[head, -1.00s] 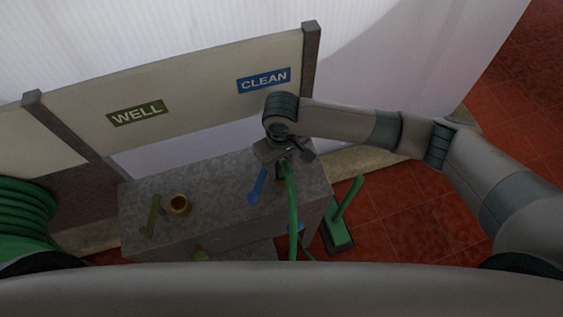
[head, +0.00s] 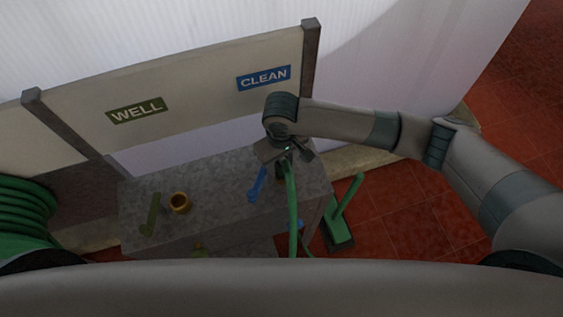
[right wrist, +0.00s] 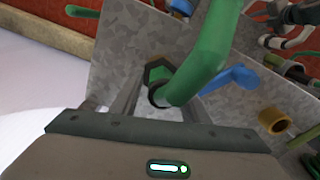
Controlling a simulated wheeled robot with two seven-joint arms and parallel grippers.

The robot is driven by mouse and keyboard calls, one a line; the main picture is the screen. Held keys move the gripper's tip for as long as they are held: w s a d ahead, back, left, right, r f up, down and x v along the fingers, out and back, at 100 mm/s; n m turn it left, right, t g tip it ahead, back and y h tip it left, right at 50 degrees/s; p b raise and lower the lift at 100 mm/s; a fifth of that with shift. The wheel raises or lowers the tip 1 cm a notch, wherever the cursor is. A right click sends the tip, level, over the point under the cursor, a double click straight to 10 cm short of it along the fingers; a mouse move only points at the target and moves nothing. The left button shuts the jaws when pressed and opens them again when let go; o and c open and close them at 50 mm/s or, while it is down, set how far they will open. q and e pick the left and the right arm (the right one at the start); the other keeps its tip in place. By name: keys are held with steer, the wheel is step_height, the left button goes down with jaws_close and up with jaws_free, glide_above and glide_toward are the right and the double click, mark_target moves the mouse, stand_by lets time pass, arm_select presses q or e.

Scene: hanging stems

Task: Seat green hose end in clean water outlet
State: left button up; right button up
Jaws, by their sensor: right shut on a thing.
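My right gripper (head: 284,156) is over the right part of the grey metal bench, below the blue CLEAN sign (head: 264,79). In the right wrist view its fingers are shut around the end of the green hose (right wrist: 208,55). The hose (head: 292,210) bends over and hangs down past the bench front. The blue lever (head: 257,186) is just left of the gripper. The clean water outlet is hidden by the gripper and hose, so I cannot tell whether the hose end is in it. My left gripper is not in view.
A brass outlet (head: 180,203) and an olive lever (head: 151,215) stand on the bench's left, below the WELL sign (head: 137,111). A coiled green hose (head: 25,215) is at far left. A green brush (head: 341,215) stands on the red floor right of the bench.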

steer(key=o, duration=1.2)
steer(key=shift+o, duration=1.2)
steer(key=shift+s+a, duration=0.1)
